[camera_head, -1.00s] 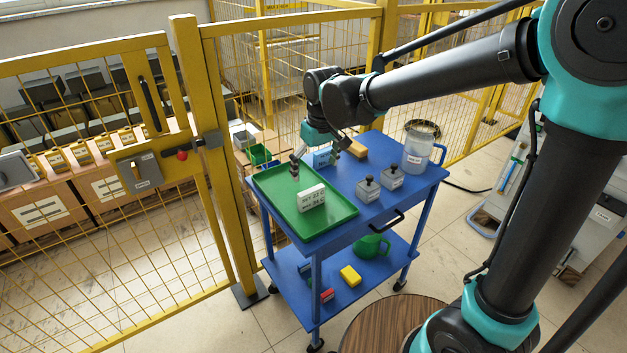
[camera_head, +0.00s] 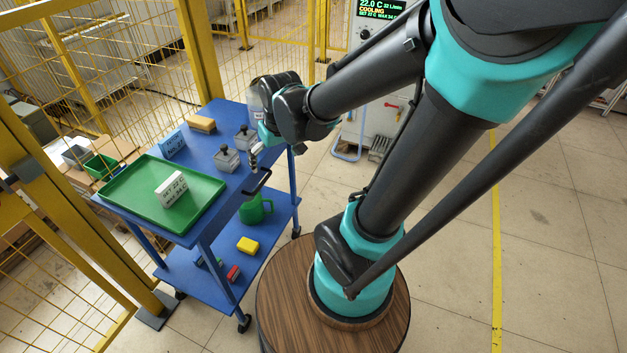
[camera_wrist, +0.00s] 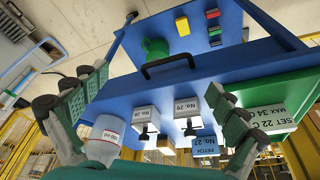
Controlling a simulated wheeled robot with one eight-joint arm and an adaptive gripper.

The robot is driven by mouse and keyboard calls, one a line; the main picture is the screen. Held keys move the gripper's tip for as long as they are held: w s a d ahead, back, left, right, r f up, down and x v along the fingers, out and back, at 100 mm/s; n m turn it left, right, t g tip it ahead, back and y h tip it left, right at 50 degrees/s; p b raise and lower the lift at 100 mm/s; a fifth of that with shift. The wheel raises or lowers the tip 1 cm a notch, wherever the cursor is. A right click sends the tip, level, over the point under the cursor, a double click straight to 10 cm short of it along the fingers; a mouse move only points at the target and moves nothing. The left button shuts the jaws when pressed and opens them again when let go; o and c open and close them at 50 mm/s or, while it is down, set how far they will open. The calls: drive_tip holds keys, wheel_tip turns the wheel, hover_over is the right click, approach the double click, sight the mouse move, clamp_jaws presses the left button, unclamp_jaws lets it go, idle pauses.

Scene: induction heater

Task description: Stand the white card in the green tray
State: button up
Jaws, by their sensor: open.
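The white card (camera_head: 171,190), marked "SET 22 C MAX 34 C", stands upright in the green tray (camera_head: 206,208), toward its right-hand part. In the wrist view the white card (camera_wrist: 274,115) shows at the right, with part of the green tray (camera_wrist: 282,129) beneath its lettered face. My gripper (camera_head: 256,157) is at the right side of the blue cart, near its black handle, apart from the card and tray. In the wrist view my gripper (camera_wrist: 155,112) has its two fingers wide apart with nothing held between them.
Yellow fencing (camera_head: 205,50) stands behind.

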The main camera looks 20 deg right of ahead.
drive_tip(key=s+d+f+m+t+h, duration=0.1)
drive_tip(key=s+d+f+m, duration=0.2)
drive_tip(key=s+d, duration=0.3)
drive_tip(key=d+f, duration=0.1)
drive_tip(key=d, duration=0.2)
drive_tip(key=shift+s+f, duration=0.4)
drive_tip(key=shift+d, duration=0.1)
idle(0.3)
